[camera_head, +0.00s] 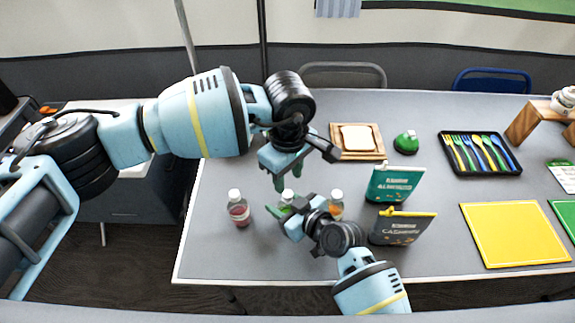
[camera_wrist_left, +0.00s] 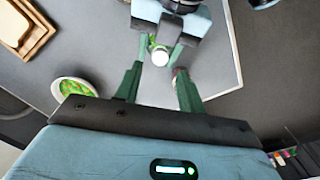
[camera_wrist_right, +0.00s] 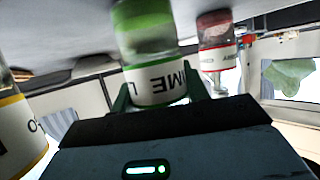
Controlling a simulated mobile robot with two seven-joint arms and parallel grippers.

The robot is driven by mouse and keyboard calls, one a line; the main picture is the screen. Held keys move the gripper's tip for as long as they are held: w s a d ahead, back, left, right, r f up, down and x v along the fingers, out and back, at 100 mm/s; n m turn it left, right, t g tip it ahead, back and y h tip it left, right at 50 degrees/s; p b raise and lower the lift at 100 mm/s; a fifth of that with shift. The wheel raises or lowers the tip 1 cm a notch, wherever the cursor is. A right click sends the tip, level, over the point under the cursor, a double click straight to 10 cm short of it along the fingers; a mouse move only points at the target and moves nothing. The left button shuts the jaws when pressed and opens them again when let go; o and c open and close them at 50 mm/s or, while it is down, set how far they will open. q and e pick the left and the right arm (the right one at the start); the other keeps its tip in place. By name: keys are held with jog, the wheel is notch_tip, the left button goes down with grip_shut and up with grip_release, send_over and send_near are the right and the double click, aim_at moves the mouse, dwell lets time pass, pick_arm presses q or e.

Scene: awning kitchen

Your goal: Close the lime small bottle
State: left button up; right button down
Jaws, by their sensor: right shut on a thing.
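The lime bottle (camera_head: 286,201) stands on the grey table between two other bottles, with green contents and a white top (camera_wrist_left: 159,57). My right gripper (camera_wrist_right: 156,95) is shut on its body, and its label shows upside down in the right wrist view (camera_wrist_right: 155,83). My left gripper (camera_head: 288,180) is above the lime bottle, pointing down. Its two green fingers (camera_wrist_left: 158,85) are apart and empty, with the white top between and beyond them in the left wrist view. Whether the top is fully seated cannot be told.
A red bottle (camera_head: 239,209) stands left of the lime bottle and an orange one (camera_head: 337,206) right, both close by. A teal box (camera_head: 394,184) and a dark box (camera_head: 402,228) stand further right. A bread board (camera_head: 342,153) and green object (camera_head: 406,143) lie behind.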

pick_arm(q)
jog(key=n, duration=0.5)
jog(key=shift+r, duration=0.15)
jog(key=n, duration=0.4)
jog(key=shift+d+r+n, duration=0.1)
jog(key=shift+r+n, duration=0.1)
jog(key=shift+n, duration=0.2)
jog(key=n, duration=0.4)
jog(key=shift+r+n, duration=0.15)
jog(key=shift+n, duration=0.25)
jog(key=n, duration=0.3)
jog(key=shift+r, duration=0.15)
jog(key=n, duration=0.4)
jog(key=shift+r+n, duration=0.2)
jog(key=shift+n, duration=0.2)
jog(key=n, duration=0.4)
jog(key=shift+r+n, duration=0.15)
jog(key=shift+n, duration=0.25)
jog(key=n, duration=0.4)
jog(key=shift+r+n, duration=0.2)
jog(key=shift+n, duration=0.1)
jog(key=n, duration=0.3)
jog(key=shift+r+n, duration=0.1)
jog(key=shift+n, duration=0.3)
